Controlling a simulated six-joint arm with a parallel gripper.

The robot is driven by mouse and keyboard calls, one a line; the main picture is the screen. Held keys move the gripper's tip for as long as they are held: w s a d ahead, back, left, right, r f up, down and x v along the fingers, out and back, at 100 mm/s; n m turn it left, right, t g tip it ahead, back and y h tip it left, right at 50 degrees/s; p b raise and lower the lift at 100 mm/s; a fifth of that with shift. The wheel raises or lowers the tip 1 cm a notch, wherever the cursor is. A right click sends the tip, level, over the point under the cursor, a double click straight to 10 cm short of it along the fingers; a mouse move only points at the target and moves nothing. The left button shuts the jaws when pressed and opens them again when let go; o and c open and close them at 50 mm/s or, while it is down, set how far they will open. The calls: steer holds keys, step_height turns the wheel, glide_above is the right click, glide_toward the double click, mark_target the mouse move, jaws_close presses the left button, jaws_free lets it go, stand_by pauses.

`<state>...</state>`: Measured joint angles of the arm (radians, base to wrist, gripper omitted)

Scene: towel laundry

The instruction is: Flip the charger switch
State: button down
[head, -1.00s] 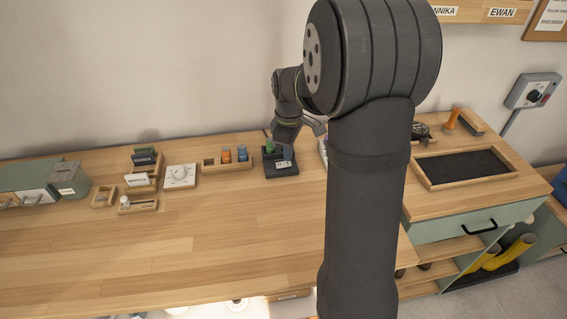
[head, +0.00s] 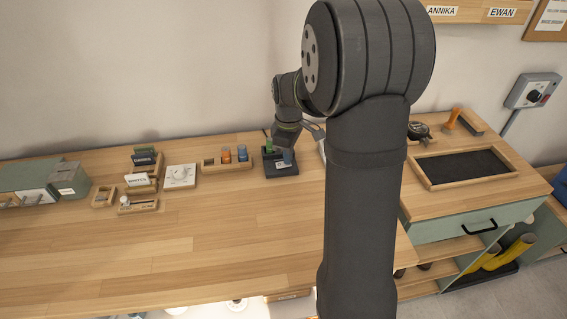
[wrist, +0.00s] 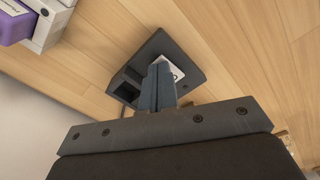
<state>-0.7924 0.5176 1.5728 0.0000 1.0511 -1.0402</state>
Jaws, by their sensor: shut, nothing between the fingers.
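The charger (head: 281,170) is a small black block on the wooden bench, with a green cell (head: 268,147) standing at its back left. In the wrist view the charger (wrist: 191,75) shows dark slots on one side and a white plate (wrist: 176,71) on its top. My gripper (head: 287,157) is over the charger's right part with its blue-grey fingers pointing down. In the wrist view the fingers (wrist: 158,72) are together and empty, at the edge of the white plate. They cover part of it, and I cannot tell whether they touch. The switch itself is not clearly visible.
A wooden holder (head: 211,168) with orange and blue cells stands left of the charger. A white dial box (head: 180,177) is farther left. A dark-lined tray (head: 465,168) lies to the right. The front of the bench is clear.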

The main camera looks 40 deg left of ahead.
steer(key=shift+f, duration=0.25)
steer(key=shift+r, duration=3.5)
